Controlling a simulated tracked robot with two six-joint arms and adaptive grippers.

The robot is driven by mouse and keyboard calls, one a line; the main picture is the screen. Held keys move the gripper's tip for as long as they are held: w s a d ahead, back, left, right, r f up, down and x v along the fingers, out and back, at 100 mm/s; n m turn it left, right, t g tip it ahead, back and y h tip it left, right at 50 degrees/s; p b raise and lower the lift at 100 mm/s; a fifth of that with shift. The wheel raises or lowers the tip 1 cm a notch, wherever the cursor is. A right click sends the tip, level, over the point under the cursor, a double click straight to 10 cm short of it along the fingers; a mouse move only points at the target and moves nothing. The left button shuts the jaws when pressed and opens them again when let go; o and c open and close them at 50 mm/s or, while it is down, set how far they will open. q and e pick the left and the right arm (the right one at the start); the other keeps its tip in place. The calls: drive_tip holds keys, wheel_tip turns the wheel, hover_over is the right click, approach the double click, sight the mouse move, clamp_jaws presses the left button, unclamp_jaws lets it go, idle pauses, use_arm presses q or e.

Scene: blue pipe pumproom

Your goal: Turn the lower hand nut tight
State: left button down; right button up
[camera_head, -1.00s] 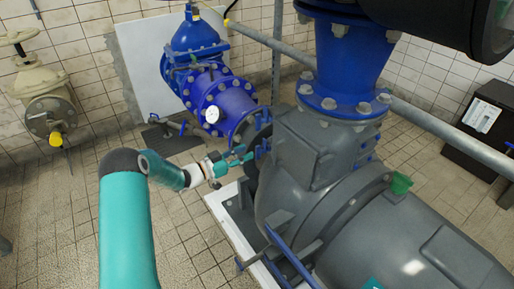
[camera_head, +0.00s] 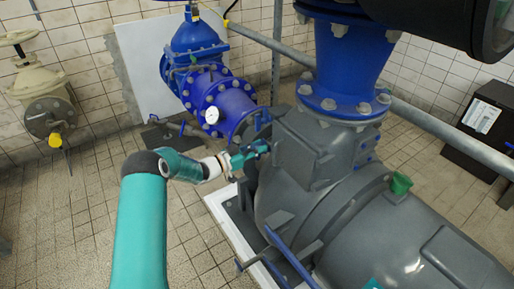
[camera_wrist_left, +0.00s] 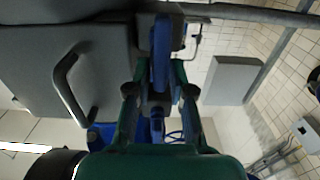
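My left gripper (camera_head: 252,152) is at the left side of the grey pump cover (camera_head: 296,150), by its small blue hand nuts. In the left wrist view, the green fingers of my left gripper (camera_wrist_left: 159,75) stand on either side of a blue hand nut (camera_wrist_left: 161,48). They look open and close to it; I cannot tell whether they touch it. Another blue part (camera_wrist_left: 157,122) shows between the fingers, nearer the palm. In the head view the fingers largely cover the nut, and I cannot confirm whether it is the lower one.
A grey handle (camera_wrist_left: 72,85) on the pump cover is left of the fingers in the left wrist view. The tiled floor (camera_head: 90,215) at left is clear.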

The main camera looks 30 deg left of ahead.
use_arm(q)
drive_tip(key=shift+d+f+m+b, duration=0.15)
drive_tip(key=shift+f+m+b, duration=0.1)
drive_tip(key=shift+m+b, duration=0.8)
drive_tip(key=shift+s+d+f+m+b, duration=0.2)
drive_tip(key=shift+d+f+m+b, duration=0.25)
drive_tip(key=shift+m+b, duration=2.7)
drive_tip(key=shift+s+d+f+m+b, duration=0.3)
drive_tip(key=shift+m+b, duration=1.7)
drive_tip(key=shift+b, duration=2.2)
drive_tip(key=shift+s+d+f+m+b, duration=0.1)
drive_tip(key=shift+d+f+m+b, duration=0.45)
drive_tip(key=shift+m+b, duration=2.6)
drive_tip(key=shift+n+b, duration=0.45)
drive_tip(key=shift+b, duration=0.05)
drive_tip(key=c, duration=1.2)
unclamp_jaws()
drive_tip(key=shift+a+r, duration=0.1)
